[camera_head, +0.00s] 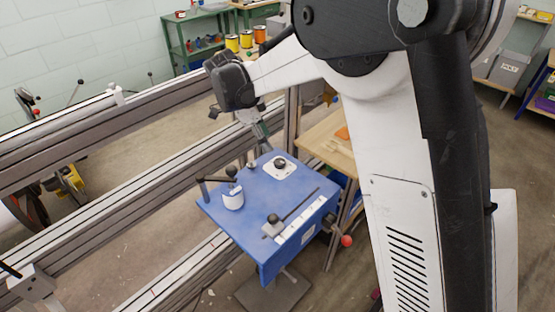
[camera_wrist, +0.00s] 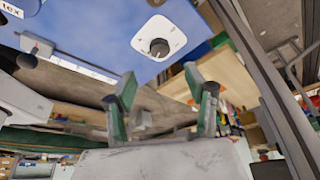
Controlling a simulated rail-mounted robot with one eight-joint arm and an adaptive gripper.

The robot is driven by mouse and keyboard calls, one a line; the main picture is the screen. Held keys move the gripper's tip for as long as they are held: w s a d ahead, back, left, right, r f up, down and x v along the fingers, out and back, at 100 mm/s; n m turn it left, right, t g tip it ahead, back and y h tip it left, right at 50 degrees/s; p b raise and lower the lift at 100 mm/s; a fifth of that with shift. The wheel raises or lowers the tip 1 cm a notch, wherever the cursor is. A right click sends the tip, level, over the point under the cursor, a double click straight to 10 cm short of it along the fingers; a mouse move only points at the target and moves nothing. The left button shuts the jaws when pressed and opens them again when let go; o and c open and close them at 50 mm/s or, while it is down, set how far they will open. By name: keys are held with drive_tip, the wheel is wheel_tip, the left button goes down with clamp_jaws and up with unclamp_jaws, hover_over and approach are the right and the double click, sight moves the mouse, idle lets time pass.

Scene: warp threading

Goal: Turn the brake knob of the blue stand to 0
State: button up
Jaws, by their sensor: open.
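The blue stand (camera_head: 250,238) is at the lower middle of the head view, and its blue top (camera_wrist: 110,30) shows in the wrist view. A round black knob (camera_head: 280,162) sits on a white square dial plate (camera_head: 287,173) at its far right. In the wrist view the knob (camera_wrist: 159,47) has a light mark, and the plate (camera_wrist: 143,42) carries small marks too small to read. My gripper (camera_head: 263,142) is above the stand's far edge, left of the knob. In the wrist view its fingers (camera_wrist: 160,80) are apart and empty, with the knob beyond their tips.
A white cylinder with a black crank (camera_head: 233,199) and a slider with a black knob (camera_head: 273,219) stand on the top. A red ball (camera_head: 347,240) is at the right side. Long metal rails (camera_head: 165,195) run along the left. A wooden table (camera_head: 325,140) stands behind right.

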sight(279, 161)
drive_tip(key=x, duration=1)
drive_tip(key=shift+s+b, duration=0.1)
drive_tip(key=shift+b, duration=0.3)
drive_tip(key=shift+c, duration=0.3)
drive_tip(key=shift+a, duration=0.1)
drive_tip(key=c, duration=1.1)
